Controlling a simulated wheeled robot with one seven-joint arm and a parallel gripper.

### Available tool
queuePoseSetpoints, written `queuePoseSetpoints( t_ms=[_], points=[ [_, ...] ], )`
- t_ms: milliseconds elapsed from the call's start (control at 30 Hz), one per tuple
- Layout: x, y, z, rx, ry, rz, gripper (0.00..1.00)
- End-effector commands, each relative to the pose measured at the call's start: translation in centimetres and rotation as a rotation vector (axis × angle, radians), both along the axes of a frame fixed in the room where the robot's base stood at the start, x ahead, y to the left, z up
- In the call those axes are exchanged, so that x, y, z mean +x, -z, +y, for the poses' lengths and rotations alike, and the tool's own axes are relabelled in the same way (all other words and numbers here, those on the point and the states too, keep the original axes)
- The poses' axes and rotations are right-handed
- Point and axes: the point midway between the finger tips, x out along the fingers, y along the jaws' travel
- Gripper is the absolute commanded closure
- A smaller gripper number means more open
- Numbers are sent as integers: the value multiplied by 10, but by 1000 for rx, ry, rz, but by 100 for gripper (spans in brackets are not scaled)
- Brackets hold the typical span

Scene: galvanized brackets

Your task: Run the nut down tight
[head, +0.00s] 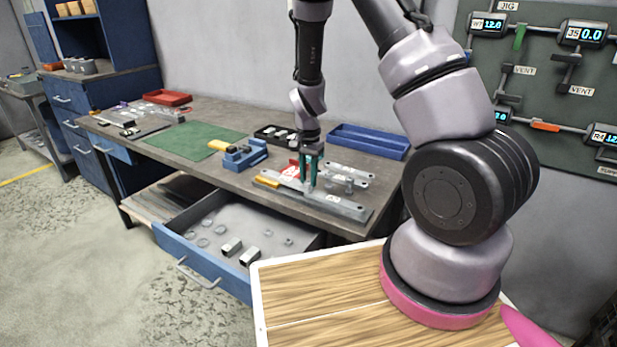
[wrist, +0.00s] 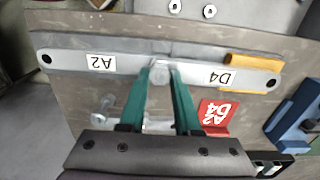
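A small hexagonal metal nut (wrist: 160,72) sits at the bracket's middle. My gripper (wrist: 162,76) has green fingers, one on each side of the nut, and they look closed on it. In the head view my gripper (head: 309,180) points straight down at the bracket. The nut's underside and any stud below it are hidden.
A red tag (wrist: 217,113) and a yellow block (wrist: 250,63) lie by the bracket. Another bracket (head: 347,174) lies behind. A blue vise (head: 244,155) and a blue tray (head: 368,141) stand nearby. An open drawer (head: 208,262) juts out below the bench.

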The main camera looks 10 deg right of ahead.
Motion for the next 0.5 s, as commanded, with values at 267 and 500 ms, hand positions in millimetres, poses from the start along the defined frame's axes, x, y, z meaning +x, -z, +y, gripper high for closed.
queuePoseSetpoints(
  t_ms=[267, 500],
  points=[
    [0, 0, 0, 0, 2, 0, 100],
    [0, 0, 0, -1, 132, 1, 100]
  ],
)
